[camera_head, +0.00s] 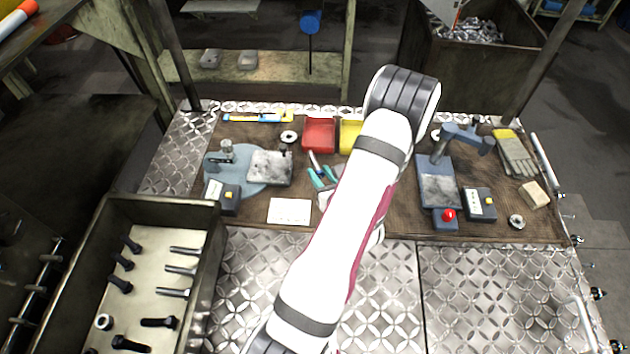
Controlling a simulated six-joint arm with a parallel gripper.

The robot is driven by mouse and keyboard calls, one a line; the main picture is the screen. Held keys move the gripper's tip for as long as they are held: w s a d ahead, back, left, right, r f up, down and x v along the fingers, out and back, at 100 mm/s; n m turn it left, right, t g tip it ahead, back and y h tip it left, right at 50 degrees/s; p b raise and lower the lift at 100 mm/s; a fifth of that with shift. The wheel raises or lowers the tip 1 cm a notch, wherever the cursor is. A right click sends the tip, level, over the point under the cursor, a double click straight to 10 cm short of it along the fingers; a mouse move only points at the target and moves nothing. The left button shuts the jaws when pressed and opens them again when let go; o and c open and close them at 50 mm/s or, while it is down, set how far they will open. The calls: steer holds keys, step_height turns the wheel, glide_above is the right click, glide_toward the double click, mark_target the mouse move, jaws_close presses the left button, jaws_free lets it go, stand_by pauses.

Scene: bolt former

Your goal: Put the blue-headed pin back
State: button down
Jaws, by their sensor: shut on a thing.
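My gripper is not in view. My white arm crosses the middle of the picture and hides part of the bench behind it. No pin held by the gripper shows. A blue cylinder on a thin dark upright rod (310,22) stands at the top, beyond the bench; I cannot tell if it is the blue-headed pin. On the bench, a blue round-based fixture (217,165) with a grey plate stands at left. A blue press-like fixture (438,190) with a red button stands at right.
A tray (140,275) with several bolts is at the lower left. Red (319,134) and yellow (350,136) bins stand at the bench's back. Pliers (320,178), a white card (289,211), control boxes (479,204) and gloves (515,152) lie around. The front metal plate is clear.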

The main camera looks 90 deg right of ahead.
steer(key=f, duration=0.1)
steer(key=w+f, duration=0.1)
steer(key=f, duration=0.1)
steer(key=d+f, duration=0.1)
steer(key=f, duration=0.1)
steer(key=shift+w, duration=0.15)
steer(key=shift+f, duration=0.1)
steer(key=c, duration=0.6)
jaws_free()
